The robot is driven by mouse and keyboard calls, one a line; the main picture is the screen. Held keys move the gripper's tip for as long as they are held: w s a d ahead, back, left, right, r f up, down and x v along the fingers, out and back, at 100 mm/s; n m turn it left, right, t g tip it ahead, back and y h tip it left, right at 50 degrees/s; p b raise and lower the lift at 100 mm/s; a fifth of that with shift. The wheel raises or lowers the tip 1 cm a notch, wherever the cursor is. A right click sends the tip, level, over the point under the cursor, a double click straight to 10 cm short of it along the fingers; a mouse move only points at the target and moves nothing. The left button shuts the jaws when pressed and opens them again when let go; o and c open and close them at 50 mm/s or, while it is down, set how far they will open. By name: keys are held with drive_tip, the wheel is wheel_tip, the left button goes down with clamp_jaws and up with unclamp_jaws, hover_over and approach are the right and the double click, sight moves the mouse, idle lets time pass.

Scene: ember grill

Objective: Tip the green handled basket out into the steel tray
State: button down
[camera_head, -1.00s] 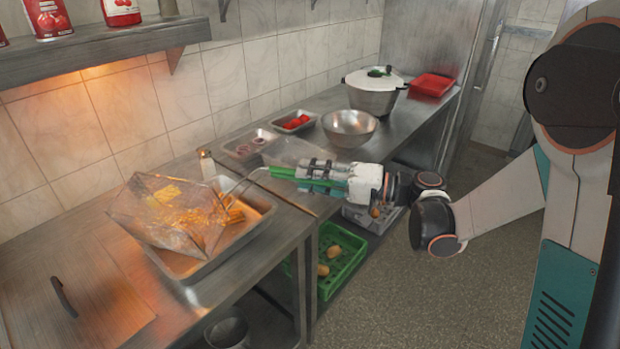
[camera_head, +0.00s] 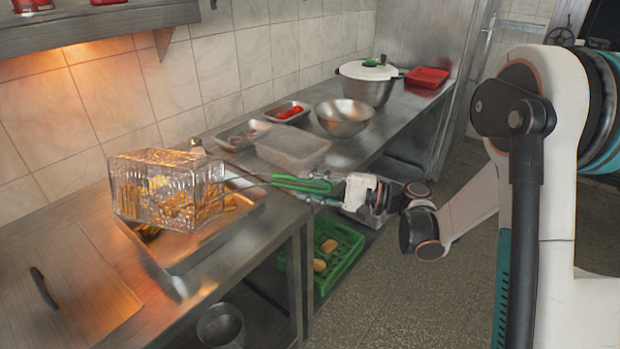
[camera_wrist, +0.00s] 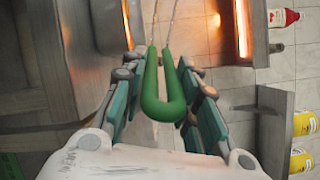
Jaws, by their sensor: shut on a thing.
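The wire basket (camera_head: 165,190) is over the steel tray (camera_head: 228,235), with golden fries showing through its mesh. Its green handle (camera_head: 300,183) runs right to my gripper (camera_head: 340,190). My gripper is shut on the handle, whose green loop (camera_wrist: 165,105) lies between the fingers in the wrist view (camera_wrist: 160,85). Some fries (camera_head: 150,231) lie in the tray under and beside the basket. I cannot tell how many fries are still inside or whether the basket touches the tray. The basket body is out of the wrist view.
A clear container (camera_head: 292,148), a steel bowl (camera_head: 345,117) and a lidded pot (camera_head: 367,82) stand behind on the counter. A green crate (camera_head: 335,250) is below. A shelf (camera_head: 100,30) overhangs at upper left.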

drive_tip(key=shift+s+f+m, duration=0.2)
drive_tip(key=shift+f+m, duration=2.5)
drive_tip(key=shift+f, duration=0.25)
